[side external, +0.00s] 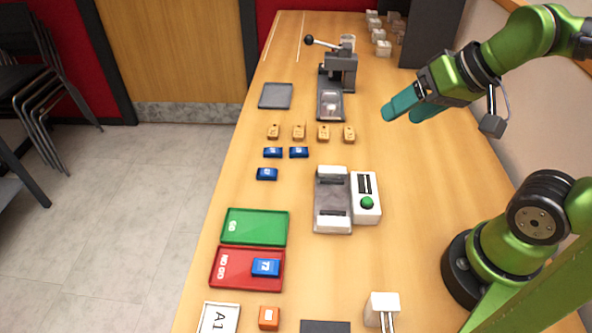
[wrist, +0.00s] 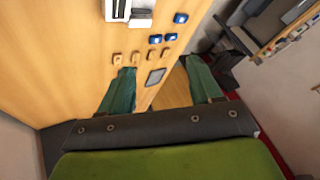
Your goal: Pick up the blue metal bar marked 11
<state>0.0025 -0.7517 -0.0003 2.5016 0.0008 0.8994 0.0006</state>
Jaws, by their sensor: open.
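Three blue metal bars lie loose on the table in the side external view: a left one (side external: 273,152), a right one beside it (side external: 299,152), and a nearer one (side external: 267,174). Their marks are too small to read, so I cannot tell which is 11. They also show small in the wrist view (wrist: 155,39). Another blue bar (side external: 266,267), marked 72, lies in the red NO GO tray (side external: 232,281). My gripper (side external: 400,114) is open and empty, raised above the table to the right of the bars. Its two teal fingers stand wide apart in the wrist view (wrist: 160,64).
Several wooden blocks (side external: 299,132) stand in a row behind the bars. A press (side external: 341,70) and grey plate (side external: 276,95) are farther back. A clear-topped fixture (side external: 332,210) and white button box (side external: 367,205) stand right of the bars. An empty green GO tray (side external: 256,227) is nearer.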

